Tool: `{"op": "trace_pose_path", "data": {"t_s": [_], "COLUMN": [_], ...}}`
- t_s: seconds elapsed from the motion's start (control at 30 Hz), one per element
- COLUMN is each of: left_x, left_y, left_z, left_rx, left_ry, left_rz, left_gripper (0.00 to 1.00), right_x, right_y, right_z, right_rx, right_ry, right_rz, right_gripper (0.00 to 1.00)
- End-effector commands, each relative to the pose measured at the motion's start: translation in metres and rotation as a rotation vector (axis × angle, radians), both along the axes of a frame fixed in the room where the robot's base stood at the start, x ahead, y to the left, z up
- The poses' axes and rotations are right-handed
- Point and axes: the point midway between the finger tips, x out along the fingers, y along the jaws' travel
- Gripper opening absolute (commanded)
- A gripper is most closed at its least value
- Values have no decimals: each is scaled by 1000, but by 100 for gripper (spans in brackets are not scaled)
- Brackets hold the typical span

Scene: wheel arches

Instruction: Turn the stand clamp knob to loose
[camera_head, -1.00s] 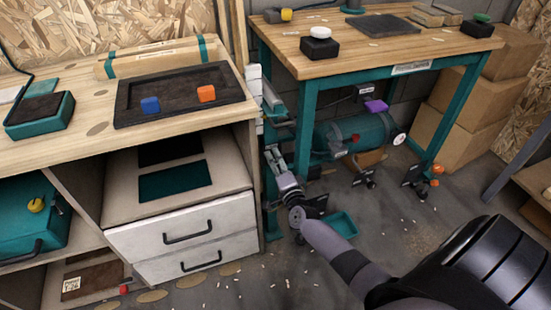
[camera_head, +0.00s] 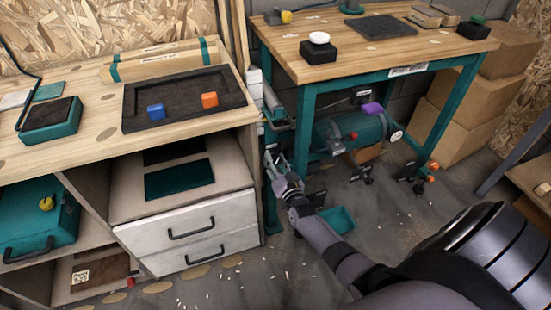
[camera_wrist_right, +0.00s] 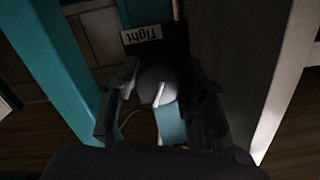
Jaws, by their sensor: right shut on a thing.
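In the right wrist view, a round grey knob (camera_wrist_right: 156,82) with a white pointer line sits between my right gripper's (camera_wrist_right: 160,88) two dark fingers. The gripper is shut on it. A label (camera_wrist_right: 142,34) reading "Tight", upside down in this view, is just beyond the knob. A teal piece (camera_wrist_right: 169,124) lies just below the knob in the picture. In the head view my right gripper (camera_head: 273,160) reaches between the drawer cabinet and the teal-legged bench; the knob cannot be made out there. My left gripper is not in view.
The white drawer cabinet (camera_head: 185,222) stands close left of my right gripper, and a teal bench leg (camera_head: 304,125) close right. A teal tray (camera_head: 337,220) and a teal cylindrical machine (camera_head: 350,135) are low at the right. Open floor lies in front.

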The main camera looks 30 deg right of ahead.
Motion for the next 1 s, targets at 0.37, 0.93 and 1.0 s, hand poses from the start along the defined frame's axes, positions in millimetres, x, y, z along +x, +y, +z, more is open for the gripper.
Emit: {"op": "trace_pose_path", "data": {"t_s": [0.37,0.93,1.0], "left_x": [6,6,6], "left_y": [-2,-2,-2], "left_z": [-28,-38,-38], "left_rx": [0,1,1], "left_ry": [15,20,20], "left_rz": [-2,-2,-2], "left_gripper": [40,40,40], "right_x": [0,0,0], "right_y": [2,2,2], "right_z": [0,-2,-2], "right_rx": [-218,-285,-284], "right_ry": [54,72,72], "right_rz": [3,2,2], "right_gripper": [11,11,11]}}
